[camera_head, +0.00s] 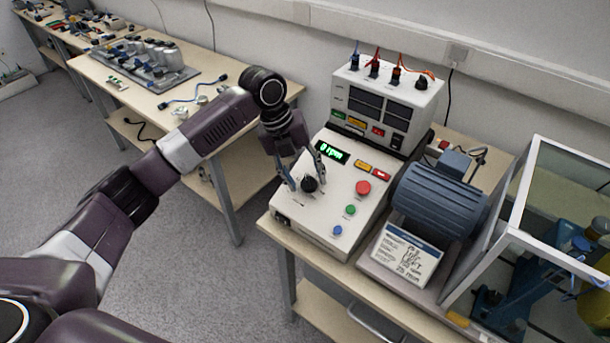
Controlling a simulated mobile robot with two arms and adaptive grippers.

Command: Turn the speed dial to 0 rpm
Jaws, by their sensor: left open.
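The speed dial (310,184) is a black knob on the sloped front of a cream control box (325,215). The green display (332,152) on the box reads "0 rpm". My left gripper (305,187) comes down from above with its fingers open. One finger is at the left of the dial and the other is close behind it. Whether the fingers touch the dial I cannot tell. My right gripper does not show.
A red button (363,187), a green button (350,210) and a blue button (337,230) sit right of the dial. A power supply (385,105) with cables stands behind. A blue-grey motor (438,195) and a clear-sided enclosure (540,230) stand at the right.

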